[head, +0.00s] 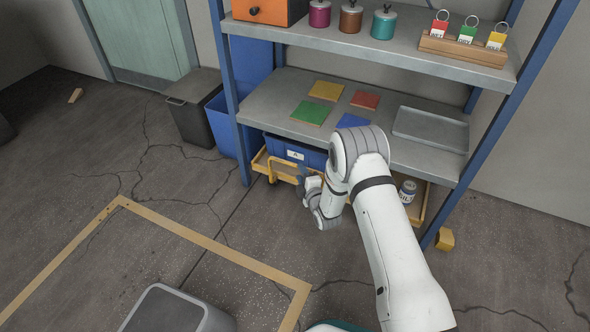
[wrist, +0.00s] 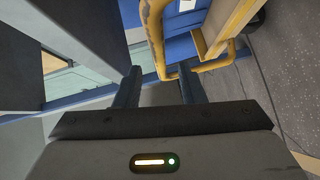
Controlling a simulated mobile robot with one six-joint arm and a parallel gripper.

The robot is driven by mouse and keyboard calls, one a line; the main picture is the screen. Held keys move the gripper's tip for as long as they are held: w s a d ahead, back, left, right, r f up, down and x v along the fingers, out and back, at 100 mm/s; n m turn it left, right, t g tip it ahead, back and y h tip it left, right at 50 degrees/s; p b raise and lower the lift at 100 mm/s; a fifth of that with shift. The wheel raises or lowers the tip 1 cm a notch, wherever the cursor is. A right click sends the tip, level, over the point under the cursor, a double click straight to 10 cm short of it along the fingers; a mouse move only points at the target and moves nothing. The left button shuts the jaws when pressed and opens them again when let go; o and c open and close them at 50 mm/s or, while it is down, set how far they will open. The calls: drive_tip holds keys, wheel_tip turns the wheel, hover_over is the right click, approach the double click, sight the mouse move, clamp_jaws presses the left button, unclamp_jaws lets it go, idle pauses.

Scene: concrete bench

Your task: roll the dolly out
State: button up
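The dolly (head: 286,172) is a low yellow platform on the floor under the bottom shelf of the rack. It carries a blue crate (head: 292,151) with a white label and, farther right, a can (head: 407,191). My arm hides its middle. My gripper (head: 302,180) is at the dolly's front left, by its yellow handle. In the wrist view, my gripper (wrist: 159,72) has its two dark fingers apart. The bent yellow handle (wrist: 154,38) shows around and between the fingertips; I cannot tell whether they touch it.
The rack's blue posts (head: 243,150) flank the dolly. A black bin (head: 190,108) and a blue bin (head: 224,125) stand left. A tan floor outline (head: 215,246) lies in front, with a grey box (head: 178,312) at its near edge. The floor between is clear.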

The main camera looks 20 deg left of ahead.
drive_tip(key=shift+b+x, duration=1.05)
drive_tip(key=shift+x, duration=1.95)
drive_tip(key=shift+c, duration=0.4)
clamp_jaws()
